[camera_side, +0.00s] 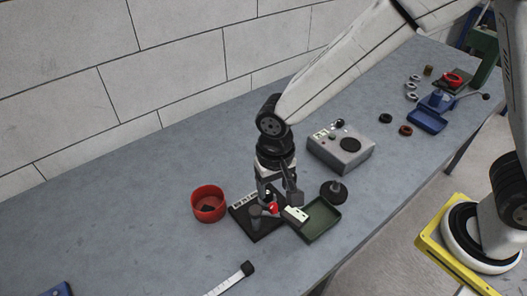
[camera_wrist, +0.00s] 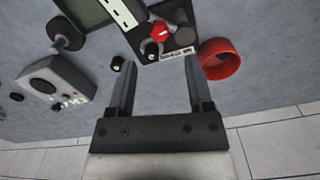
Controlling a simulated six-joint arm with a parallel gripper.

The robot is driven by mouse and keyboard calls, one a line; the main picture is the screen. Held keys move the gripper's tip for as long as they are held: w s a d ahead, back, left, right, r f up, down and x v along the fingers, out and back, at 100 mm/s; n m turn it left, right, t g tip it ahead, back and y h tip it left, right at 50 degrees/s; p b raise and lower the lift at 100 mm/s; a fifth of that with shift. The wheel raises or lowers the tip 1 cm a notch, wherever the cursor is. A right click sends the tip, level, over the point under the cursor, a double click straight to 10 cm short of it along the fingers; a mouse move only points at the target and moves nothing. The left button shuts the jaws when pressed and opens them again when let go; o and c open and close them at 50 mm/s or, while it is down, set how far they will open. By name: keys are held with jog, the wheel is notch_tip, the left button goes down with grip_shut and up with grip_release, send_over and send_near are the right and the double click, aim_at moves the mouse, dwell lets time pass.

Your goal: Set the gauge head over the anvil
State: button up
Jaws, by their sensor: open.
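My gripper (camera_side: 277,196) points down, open, over the dark stand base (camera_side: 262,232). In the wrist view the gap between its fingertips (camera_wrist: 160,61) holds nothing, and the base's white label strip (camera_wrist: 178,53) lies just beyond. A red part (camera_wrist: 160,30) stands on the base next to a grey round pad (camera_wrist: 185,33), which looks like the anvil; in the side view this pad (camera_side: 256,211) is left of the red part (camera_side: 273,208). A small black cylinder (camera_wrist: 150,48) is near the left fingertip. I cannot tell for sure which part is the gauge head.
A red bowl (camera_side: 208,204) stands left of the base, a green tray (camera_side: 318,220) right of it. A black knob-topped piece (camera_side: 334,191) and a grey box (camera_side: 341,148) stand behind the tray. Left bench is mostly clear.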

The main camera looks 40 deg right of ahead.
aim_at(273, 206)
jog(key=shift+f, duration=3.2)
grip_shut()
jog(key=shift+r, duration=0.1)
